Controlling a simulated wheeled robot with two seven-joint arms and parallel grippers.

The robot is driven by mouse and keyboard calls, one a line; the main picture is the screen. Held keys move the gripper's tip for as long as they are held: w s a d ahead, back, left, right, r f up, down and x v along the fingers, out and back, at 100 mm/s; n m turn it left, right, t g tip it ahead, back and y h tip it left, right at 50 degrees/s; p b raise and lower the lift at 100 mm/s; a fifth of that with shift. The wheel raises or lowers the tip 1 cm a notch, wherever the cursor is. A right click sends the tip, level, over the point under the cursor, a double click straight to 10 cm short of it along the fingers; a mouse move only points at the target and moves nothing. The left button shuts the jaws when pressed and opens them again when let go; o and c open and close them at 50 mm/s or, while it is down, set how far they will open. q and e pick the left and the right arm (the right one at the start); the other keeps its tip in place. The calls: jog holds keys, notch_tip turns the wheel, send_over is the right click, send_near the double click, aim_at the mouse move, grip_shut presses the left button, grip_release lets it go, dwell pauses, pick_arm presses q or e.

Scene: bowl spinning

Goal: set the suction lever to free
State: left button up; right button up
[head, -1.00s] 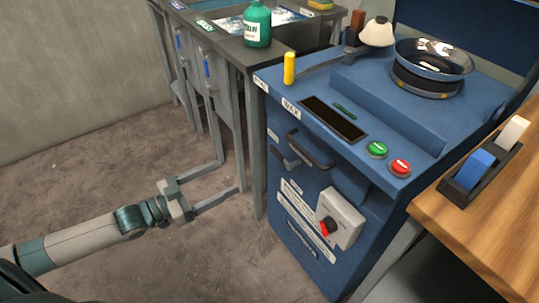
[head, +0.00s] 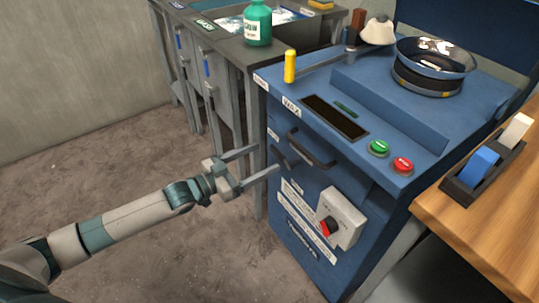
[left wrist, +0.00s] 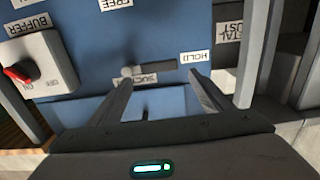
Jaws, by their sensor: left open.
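The suction lever (left wrist: 155,69) is a short dark grey bar on the blue front panel of the machine. In the left wrist view its free end points at the HOLD label (left wrist: 195,57); the FREE label (left wrist: 115,3) is at the top edge. In the head view the lever (head: 284,158) is small and partly hidden behind my gripper. My left gripper (head: 268,158) is open and empty, just in front of the panel. In the left wrist view its two fingers (left wrist: 160,82) reach towards the lever from below, one on each side. My right gripper is not in view.
A dark drawer handle (head: 311,150) sticks out right of the lever. A grey switch box (head: 342,217) with a red knob is lower right. A grey sink bench (head: 240,62) with legs stands left of the machine. A wooden table (head: 480,215) is at right. The floor at left is clear.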

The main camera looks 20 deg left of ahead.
aim_at(276, 152)
pick_arm(q)
jog(key=shift+x, duration=1.85)
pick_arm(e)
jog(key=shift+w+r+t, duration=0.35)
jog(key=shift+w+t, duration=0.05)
pick_arm(q)
jog(key=c, duration=1.5)
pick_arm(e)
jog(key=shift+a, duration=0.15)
